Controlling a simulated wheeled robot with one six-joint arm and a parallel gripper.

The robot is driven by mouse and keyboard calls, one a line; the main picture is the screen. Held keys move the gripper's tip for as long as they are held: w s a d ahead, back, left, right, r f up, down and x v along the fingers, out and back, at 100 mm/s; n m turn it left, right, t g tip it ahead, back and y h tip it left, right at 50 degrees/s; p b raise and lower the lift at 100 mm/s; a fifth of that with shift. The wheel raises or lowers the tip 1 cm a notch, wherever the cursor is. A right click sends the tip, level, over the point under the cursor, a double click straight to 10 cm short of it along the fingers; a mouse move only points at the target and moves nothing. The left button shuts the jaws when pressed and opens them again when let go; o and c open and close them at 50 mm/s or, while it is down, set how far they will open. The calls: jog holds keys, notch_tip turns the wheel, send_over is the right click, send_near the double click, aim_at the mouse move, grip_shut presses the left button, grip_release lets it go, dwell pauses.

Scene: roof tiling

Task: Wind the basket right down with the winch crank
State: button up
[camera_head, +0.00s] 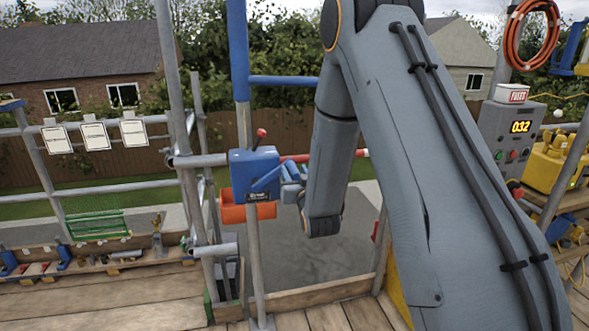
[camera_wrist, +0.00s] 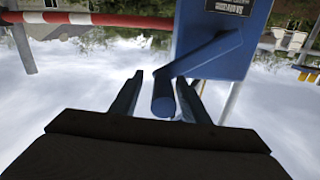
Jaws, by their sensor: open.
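The blue winch box (camera_head: 255,174) is on an upright pole, with a red-knobbed lever on top. Its blue crank arm (camera_head: 268,180) slants across the front. In the wrist view the winch box (camera_wrist: 225,40) is at the top, and the crank arm (camera_wrist: 205,55) runs down to a round blue handle (camera_wrist: 163,100). My gripper (camera_wrist: 160,85) is open, with one finger on each side of the handle; I cannot tell whether they touch it. An orange bin (camera_head: 233,214), perhaps the basket, shows behind and below the winch, partly hidden. No rope is clearly visible.
A red-and-white bar (camera_wrist: 90,20) runs beside the winch. Scaffold poles (camera_head: 178,120) stand close on the left. A green wire rack (camera_head: 98,225) and a parts tray stand at left. Plank decking (camera_head: 110,300) lies below.

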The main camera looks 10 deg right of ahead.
jog(key=shift+w, duration=0.45)
jog(key=shift+a, duration=0.1)
jog(key=c, duration=0.9)
grip_shut()
jog(key=shift+d, duration=0.2)
